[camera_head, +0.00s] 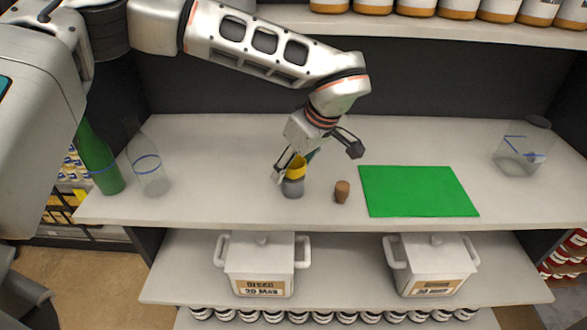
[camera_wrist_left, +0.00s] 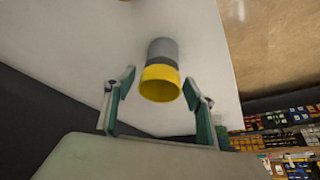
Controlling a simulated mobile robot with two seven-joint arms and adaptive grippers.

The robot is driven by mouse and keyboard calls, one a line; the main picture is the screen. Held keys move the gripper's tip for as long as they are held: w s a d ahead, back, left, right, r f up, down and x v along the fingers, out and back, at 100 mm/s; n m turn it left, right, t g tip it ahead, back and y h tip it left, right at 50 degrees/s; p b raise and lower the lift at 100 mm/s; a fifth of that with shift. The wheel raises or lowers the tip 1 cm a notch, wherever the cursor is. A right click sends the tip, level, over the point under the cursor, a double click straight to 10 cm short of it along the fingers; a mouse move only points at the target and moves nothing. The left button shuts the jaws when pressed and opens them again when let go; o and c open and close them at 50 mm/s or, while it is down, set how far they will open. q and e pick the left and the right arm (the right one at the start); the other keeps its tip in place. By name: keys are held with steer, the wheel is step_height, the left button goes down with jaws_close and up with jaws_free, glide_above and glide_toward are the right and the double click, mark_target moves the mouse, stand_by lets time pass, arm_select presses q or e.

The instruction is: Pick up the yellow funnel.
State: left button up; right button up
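The yellow funnel (camera_head: 297,169) is a short yellow ring on top of a grey cylindrical piece (camera_head: 293,188), standing upright on the white shelf left of centre. In the left wrist view the funnel (camera_wrist_left: 160,86) shows its open yellow mouth, with the dark and grey body (camera_wrist_left: 161,50) behind it. My left gripper (camera_head: 296,161) is over the funnel from above. Its two fingers are spread on either side of the yellow part, with small gaps visible in the wrist view. The gripper is open. The fingers partly hide the funnel in the head view. My right gripper is not in view.
A brown cork (camera_head: 342,191) stands close right of the funnel, beside a green mat (camera_head: 418,191). A glass jar (camera_head: 523,148) stands far right. A clear bottle (camera_head: 150,165) and a green bottle (camera_head: 98,160) stand left. White lidded pots (camera_head: 262,262) sit on the shelf below.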

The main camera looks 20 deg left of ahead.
arm_select(q)
steer(key=c, duration=0.7)
steer(key=shift+r, duration=0.1)
